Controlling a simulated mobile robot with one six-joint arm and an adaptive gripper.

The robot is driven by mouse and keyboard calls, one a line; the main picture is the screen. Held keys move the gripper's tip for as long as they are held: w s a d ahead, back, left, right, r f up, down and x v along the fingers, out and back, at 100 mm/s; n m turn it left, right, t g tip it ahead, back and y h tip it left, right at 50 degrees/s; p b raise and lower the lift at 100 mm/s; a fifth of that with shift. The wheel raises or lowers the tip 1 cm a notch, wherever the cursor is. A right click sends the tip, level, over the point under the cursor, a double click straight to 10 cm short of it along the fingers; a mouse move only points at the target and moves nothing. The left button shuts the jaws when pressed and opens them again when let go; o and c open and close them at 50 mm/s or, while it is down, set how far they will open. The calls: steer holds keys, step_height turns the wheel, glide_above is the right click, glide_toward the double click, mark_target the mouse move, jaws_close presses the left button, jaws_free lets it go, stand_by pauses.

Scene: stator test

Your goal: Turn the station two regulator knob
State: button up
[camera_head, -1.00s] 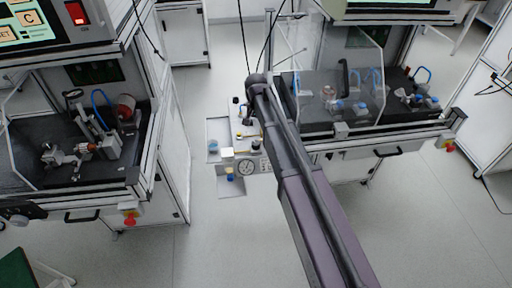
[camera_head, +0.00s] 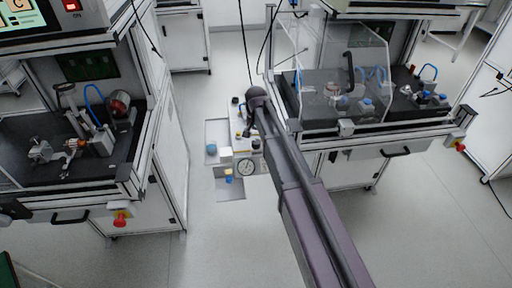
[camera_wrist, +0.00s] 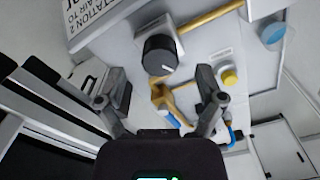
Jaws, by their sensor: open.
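The black round regulator knob (camera_wrist: 160,54) has a white index mark. It sits on a pale panel (camera_wrist: 110,45) beside a label reading "STATION 2 AIR TO", partly cut off. My gripper (camera_wrist: 160,98) is open, one finger on each side below the knob in the wrist view. Nothing is between the fingertips, and they appear apart from the knob.
A brass pipe (camera_wrist: 210,18), a yellow-topped fitting (camera_wrist: 229,77) and a blue round cap (camera_wrist: 272,35) are near the knob. Left (camera_head: 70,190) and right (camera_head: 385,138) workstations flank the panel. Open floor (camera_head: 215,245) lies in front.

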mark_target(256, 142)
steer(key=shift+f+b, duration=1.25)
steer(key=shift+f, duration=0.3)
steer(key=c, duration=1.1)
